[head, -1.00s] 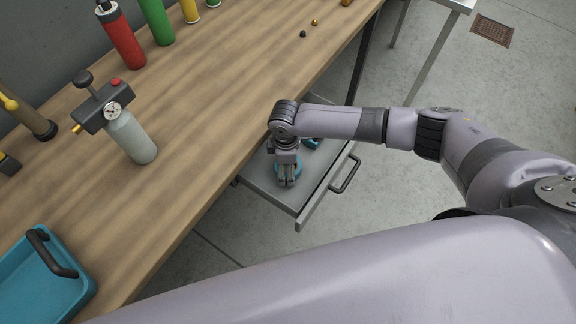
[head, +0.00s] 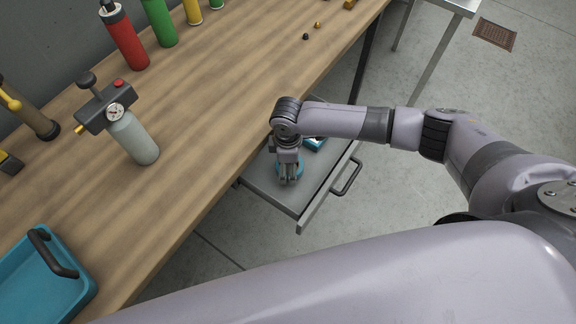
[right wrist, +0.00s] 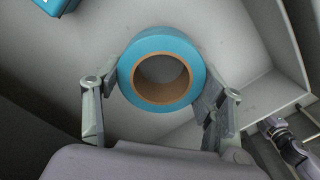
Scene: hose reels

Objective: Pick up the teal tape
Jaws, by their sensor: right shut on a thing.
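The teal tape (right wrist: 162,40) is a roll with a brown cardboard core, seen in the right wrist view inside the open grey drawer (head: 318,196). In the head view only a bit of its teal edge (head: 300,166) shows around my gripper. My right gripper (head: 289,181) points down into the drawer. In the right wrist view its two fingers (right wrist: 162,100) stand at either side of the roll, shut on its outer sides. My left gripper is not in view.
Another teal object (head: 314,143) lies further back in the drawer. The drawer has a dark handle (head: 346,178) at its front. The wooden bench (head: 215,110) above holds a pressure gauge canister (head: 132,138), several coloured bottles and a teal tray (head: 45,285).

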